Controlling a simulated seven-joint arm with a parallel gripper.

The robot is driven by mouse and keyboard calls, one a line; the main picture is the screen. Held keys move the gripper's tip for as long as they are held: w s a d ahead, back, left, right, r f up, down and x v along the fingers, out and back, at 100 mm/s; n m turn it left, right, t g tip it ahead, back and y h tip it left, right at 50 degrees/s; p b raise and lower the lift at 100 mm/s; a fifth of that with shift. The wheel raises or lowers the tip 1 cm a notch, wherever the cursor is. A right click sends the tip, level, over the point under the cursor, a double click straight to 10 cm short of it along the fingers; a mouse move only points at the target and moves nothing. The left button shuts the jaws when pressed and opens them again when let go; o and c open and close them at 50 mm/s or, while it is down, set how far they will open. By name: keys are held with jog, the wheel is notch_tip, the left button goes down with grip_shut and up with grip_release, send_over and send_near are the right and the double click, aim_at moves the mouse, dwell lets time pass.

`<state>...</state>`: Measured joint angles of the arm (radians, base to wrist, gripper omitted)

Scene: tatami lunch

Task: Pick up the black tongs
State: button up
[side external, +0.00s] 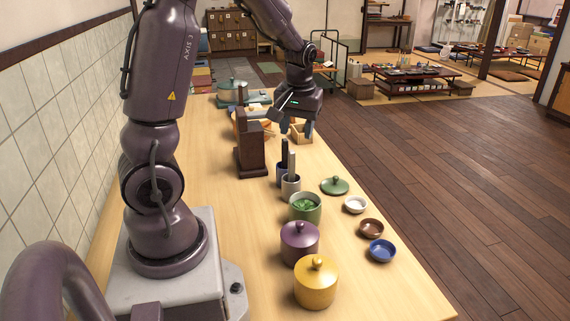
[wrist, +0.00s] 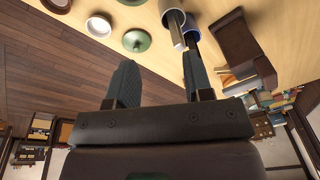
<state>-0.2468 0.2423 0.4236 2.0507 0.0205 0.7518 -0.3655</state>
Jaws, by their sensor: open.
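I cannot tell for sure which is the black tongs. My gripper (side external: 293,124) is open and empty, above the table and farther back than the cups. Its two spread fingers (wrist: 160,82) also show in the wrist view.
A dark brown wooden stand (side external: 250,154) is left of the cups. A green bowl (side external: 305,208), purple pot (side external: 300,243), yellow pot (side external: 316,283) and green lid (side external: 335,186) are nearer the camera. Small bowls, including a blue one (side external: 382,250), line the right edge.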

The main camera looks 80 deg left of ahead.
aim_at(285, 140)
jog(key=w+a+f+n+y, duration=0.1)
jog(key=w+a+n+y, duration=0.15)
jog(key=a+n, duration=0.6)
jog(key=a+f, duration=0.1)
jog(key=f, duration=0.1)
jog(key=a+f+m, duration=0.1)
jog(key=a+f, duration=0.1)
jog(key=s+a+f+m, duration=0.1)
jog(key=a+f, duration=0.1)
jog(key=f, duration=0.1)
jog(key=shift+a, duration=0.15)
jog(key=shift+s+x, duration=0.1)
jog(key=shift+x, duration=1.25)
jog(key=shift+s+x, duration=0.15)
jog(key=shift+x, duration=1.25)
grip_shut()
